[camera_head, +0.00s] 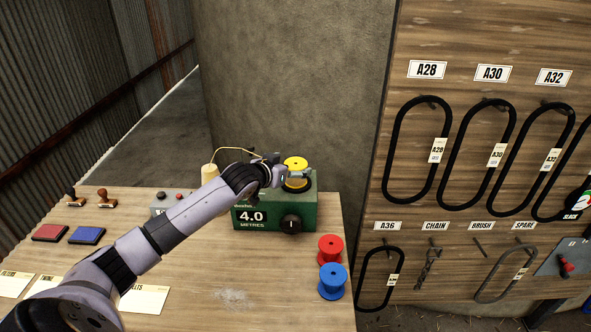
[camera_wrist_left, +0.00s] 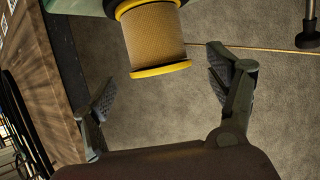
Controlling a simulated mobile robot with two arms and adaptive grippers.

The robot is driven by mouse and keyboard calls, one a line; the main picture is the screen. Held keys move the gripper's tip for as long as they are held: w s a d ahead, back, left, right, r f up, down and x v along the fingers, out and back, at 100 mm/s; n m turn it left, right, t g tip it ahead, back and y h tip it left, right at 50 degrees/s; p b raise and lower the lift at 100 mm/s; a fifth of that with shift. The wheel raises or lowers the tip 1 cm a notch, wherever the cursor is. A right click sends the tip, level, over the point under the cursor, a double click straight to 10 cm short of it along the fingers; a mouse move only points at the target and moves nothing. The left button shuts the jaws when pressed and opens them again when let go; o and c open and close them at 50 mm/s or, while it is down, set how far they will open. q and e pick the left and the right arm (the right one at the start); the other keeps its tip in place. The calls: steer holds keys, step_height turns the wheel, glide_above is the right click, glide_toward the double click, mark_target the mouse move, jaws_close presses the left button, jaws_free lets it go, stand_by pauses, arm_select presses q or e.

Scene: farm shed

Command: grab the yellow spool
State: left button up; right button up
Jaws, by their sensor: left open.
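The yellow spool (camera_head: 295,162) stands on top of the green box marked 4.0 metres (camera_head: 275,217). In the left wrist view the yellow spool (camera_wrist_left: 155,36) shows yellow flanges and a tan wound middle. My left gripper (camera_head: 282,175) is at the spool, above the green box. In the wrist view its two fingers (camera_wrist_left: 160,72) are spread apart, one toward each side of the spool, with no visible grip on it. The gripper partly hides the spool's lower part in the head view. My right gripper is not in view.
A cream cone of thread (camera_head: 208,175) stands left of the green box, with a strand running rightward. A red spool (camera_head: 330,247) and a blue spool (camera_head: 332,281) stand at the table's right edge. Ink pads and stamps lie left. A wooden board (camera_head: 460,150) with hanging belts stands right.

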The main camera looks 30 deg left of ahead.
mark_target(295, 164)
arm_select(q)
steer(key=shift+x, duration=1.15)
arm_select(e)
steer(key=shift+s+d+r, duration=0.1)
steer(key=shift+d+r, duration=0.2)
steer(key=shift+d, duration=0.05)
arm_select(q)
steer(key=shift+s, duration=0.1)
steer(key=shift+c, duration=0.4)
steer(key=c, duration=1.1)
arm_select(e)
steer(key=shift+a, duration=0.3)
arm_select(q)
steer(key=shift+r, duration=0.1)
